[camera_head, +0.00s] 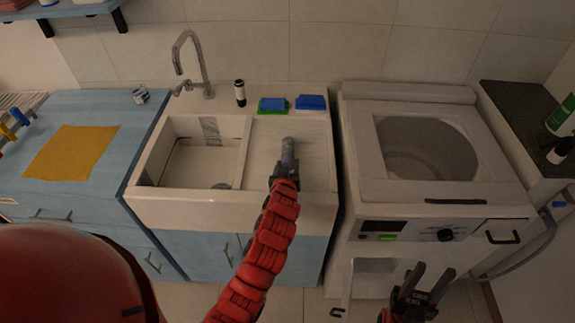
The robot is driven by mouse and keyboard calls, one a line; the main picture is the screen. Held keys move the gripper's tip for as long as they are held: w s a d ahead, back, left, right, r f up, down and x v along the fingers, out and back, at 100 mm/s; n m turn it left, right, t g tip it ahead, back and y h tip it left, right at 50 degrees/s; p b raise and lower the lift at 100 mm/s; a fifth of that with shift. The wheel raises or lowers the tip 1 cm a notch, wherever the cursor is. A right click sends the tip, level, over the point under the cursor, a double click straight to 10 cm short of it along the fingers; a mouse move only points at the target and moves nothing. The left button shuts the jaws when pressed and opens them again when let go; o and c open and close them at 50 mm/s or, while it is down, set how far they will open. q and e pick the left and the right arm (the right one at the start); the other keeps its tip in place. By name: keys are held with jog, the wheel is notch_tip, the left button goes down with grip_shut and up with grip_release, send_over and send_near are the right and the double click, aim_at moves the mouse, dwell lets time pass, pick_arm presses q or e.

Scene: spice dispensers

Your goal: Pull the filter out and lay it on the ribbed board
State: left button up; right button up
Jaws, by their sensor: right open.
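The filter (288,153) is a grey cylinder over the ribbed board (315,160), to the right of the sink basin. My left gripper (284,169) is shut on its near end, and the far end sticks out away from me. I cannot tell whether the filter touches the ribs. My wrist hides part of the fingers and the filter's near end. My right gripper (424,281) is open and empty, low in front of the washing machine (370,215). A panel on the machine's lower front (372,266) appears to be open.
A green sponge with a blue top (272,105), a blue sponge (311,102) and a dark bottle (240,93) stand on the sink's back ledge. The faucet (204,68) rises behind the basin (200,155). A yellow cloth (72,153) lies on the left counter. Most of the ribbed board is clear.

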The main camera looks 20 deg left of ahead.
pick_arm(q)
jog(key=o, duration=0.4)
jog(key=shift+s+d, duration=0.1)
jog(key=shift+s, duration=0.2)
jog(key=b+v, duration=0.2)
jog(key=v, duration=0.5)
jog(key=shift+s+d+b, duration=0.1)
jog(key=shift+s+b, duration=0.05)
jog(key=shift+b, duration=0.25)
jog(key=p+v, duration=0.8)
jog(key=v, duration=0.1)
jog(key=shift+s+r, duration=0.2)
